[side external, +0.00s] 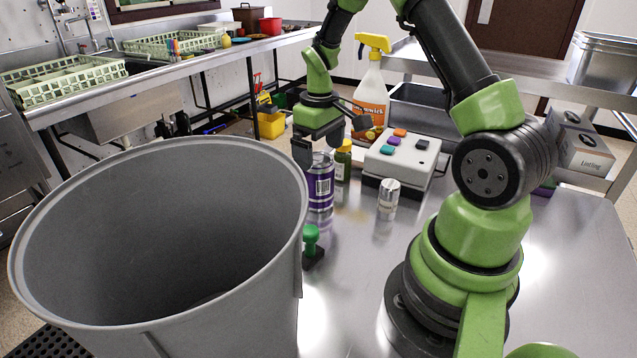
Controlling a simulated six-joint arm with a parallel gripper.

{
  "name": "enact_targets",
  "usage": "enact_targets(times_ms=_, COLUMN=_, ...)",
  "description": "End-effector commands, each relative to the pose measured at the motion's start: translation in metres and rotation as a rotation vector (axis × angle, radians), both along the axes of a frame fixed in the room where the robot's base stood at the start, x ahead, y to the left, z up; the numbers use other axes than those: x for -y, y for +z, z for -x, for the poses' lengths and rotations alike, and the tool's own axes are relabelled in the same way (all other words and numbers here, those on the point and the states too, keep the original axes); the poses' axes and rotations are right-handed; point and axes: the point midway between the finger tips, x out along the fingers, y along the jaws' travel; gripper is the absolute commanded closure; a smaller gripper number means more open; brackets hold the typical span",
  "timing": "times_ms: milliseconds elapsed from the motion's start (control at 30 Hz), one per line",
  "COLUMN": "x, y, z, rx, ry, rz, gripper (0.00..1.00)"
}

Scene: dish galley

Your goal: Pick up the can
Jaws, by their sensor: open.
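A purple can (320,184) with a white label stands upright on the steel table, just right of the big grey bin's rim. My gripper (318,150) is directly above the can and points down. Its jaws are open, and the near finger hangs at the can's upper left. The top of the can is partly hidden by the gripper, and I cannot tell whether the fingers touch it.
A large grey bin (290,235) fills the left front. Close to the can are a green-handled stamp (311,240), a yellow-capped bottle (343,162), a clear shaker (388,195) and a button box (400,155). A spray bottle (371,90) stands behind.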

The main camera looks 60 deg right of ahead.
Motion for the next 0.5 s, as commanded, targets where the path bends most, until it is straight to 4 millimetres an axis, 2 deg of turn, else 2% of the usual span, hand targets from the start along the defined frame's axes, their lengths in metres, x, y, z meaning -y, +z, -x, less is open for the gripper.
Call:
enact_targets(times_ms=133, x=-0.001, y=-0.014, z=0.001, rx=-0.003, ry=0.002, rz=-0.001, gripper=0.01)
enact_targets(times_ms=333, x=-0.003, y=-0.045, z=0.001, rx=-0.003, ry=0.001, rz=-0.001, gripper=0.01)
enact_targets(times_ms=500, x=-0.003, y=-0.055, z=0.001, rx=0.001, ry=-0.001, rz=0.000, gripper=0.01)
